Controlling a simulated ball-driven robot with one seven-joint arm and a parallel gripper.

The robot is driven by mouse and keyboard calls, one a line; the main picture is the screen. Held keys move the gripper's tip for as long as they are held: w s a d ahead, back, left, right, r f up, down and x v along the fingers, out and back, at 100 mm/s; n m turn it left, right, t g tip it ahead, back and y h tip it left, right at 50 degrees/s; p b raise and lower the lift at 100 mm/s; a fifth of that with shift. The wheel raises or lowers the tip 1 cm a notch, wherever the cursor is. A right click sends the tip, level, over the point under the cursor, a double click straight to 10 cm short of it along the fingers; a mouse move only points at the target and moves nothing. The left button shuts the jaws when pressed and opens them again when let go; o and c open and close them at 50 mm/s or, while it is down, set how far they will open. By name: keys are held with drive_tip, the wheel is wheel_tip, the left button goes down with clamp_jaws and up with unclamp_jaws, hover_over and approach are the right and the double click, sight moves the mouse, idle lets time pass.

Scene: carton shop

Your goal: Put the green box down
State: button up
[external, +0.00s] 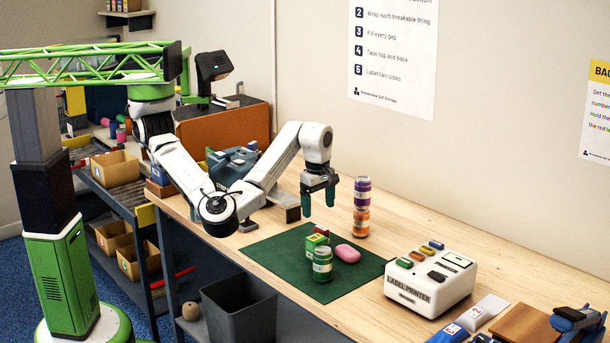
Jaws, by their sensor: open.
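A small green box (315,240) with a red and white label sits on the dark green mat (275,266) on the wooden table. A green can (322,266) stands upright in front of it and hides part of it. My gripper (319,197) is above the back of the mat, fingers pointing down. It is open and empty, apart from the box, which is below it.
A pink rounded object (348,253) lies on the mat. An orange can (361,222) with a purple can (362,192) on top stands behind the mat. A white label printer (431,283) stands to the right. A dark bin (238,312) is below the table's front edge.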

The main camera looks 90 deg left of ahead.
drive_tip(key=a+r+m+t+y, duration=0.2)
drive_tip(key=a+m+y, duration=0.1)
drive_tip(key=a+y, duration=0.15)
drive_tip(key=m+t+y, duration=0.5)
drive_tip(key=m+y, duration=0.1)
drive_tip(key=m, duration=0.3)
hover_over(311, 240)
drive_tip(key=f, duration=0.3)
drive_tip(key=shift+a+h, duration=0.25)
drive_tip(key=shift+a, duration=0.1)
drive_tip(key=s+d+f+m+t+h, duration=0.1)
drive_tip(key=s+d+f+m+t, duration=0.2)
drive_tip(key=s+d+f+m, duration=0.3)
drive_tip(key=x, duration=0.7)
drive_tip(key=shift+d+f+p, duration=0.2)
drive_tip(key=shift+f+p, duration=0.1)
drive_tip(key=shift+f+p+x, duration=0.1)
drive_tip(key=shift+p+x, duration=0.1)
drive_tip(key=shift+x, duration=0.9)
drive_tip(key=shift+f+p+x, duration=0.15)
drive_tip(key=shift+p+x, duration=0.05)
drive_tip(key=shift+x, duration=0.85)
drive_tip(key=c, duration=1.2)
